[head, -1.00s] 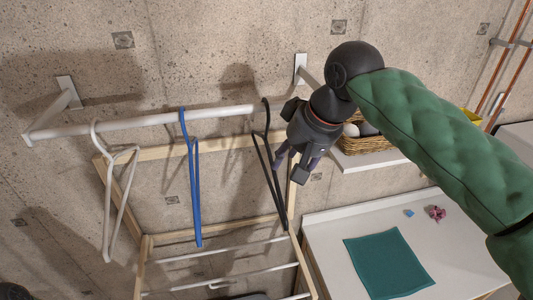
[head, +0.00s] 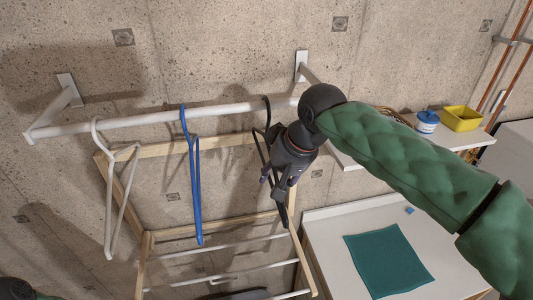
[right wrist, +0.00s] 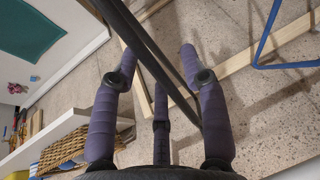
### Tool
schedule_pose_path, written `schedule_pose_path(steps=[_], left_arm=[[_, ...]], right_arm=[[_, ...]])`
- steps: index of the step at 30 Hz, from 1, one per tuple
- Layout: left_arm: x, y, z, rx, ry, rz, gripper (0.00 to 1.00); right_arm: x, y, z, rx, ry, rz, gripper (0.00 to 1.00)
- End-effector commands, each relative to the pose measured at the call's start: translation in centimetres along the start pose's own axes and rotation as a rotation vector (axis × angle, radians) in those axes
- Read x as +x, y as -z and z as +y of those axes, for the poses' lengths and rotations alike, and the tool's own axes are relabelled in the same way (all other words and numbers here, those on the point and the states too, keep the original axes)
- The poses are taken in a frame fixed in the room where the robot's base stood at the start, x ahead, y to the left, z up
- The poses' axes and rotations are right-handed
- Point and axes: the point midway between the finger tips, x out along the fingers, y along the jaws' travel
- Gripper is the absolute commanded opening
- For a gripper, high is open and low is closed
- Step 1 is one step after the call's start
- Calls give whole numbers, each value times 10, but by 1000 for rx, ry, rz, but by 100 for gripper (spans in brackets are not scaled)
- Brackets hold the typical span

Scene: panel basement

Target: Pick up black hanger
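The black hanger (head: 267,112) hangs at the right end of the white rail (head: 228,109), left of my right gripper. My right gripper (head: 274,186) points down in front of the hanger's lower body and hides part of it. In the right wrist view, the black hanger (right wrist: 138,40) crosses between the spread purple fingers of my right gripper (right wrist: 157,60), which is open. I cannot tell whether any finger touches it. A blue hanger (head: 194,190) and a white hanger (head: 110,185) hang further left. My left gripper's fingers do not show.
A wooden drying rack (head: 148,250) stands below the rail. To the right are a white cabinet (head: 330,240) with a teal cloth (head: 388,262), and a wall shelf (head: 350,160) with a yellow bin (head: 461,118) and a blue-white tub (head: 427,121). The rail's bracket (head: 301,65) is near my right wrist.

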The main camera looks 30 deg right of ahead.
Motion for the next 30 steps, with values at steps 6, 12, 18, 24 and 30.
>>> schedule_pose_path(steps=[6,12,18,24,30], left_arm=[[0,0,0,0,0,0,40],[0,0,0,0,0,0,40],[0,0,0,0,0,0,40],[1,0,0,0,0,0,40],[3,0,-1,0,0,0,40]], right_arm=[[0,0,0,0,0,0,0],[0,0,0,0,0,0,0],[-1,0,0,0,0,0,0],[-10,5,-2,0,0,2,0],[-32,14,-7,-1,1,3,0]])
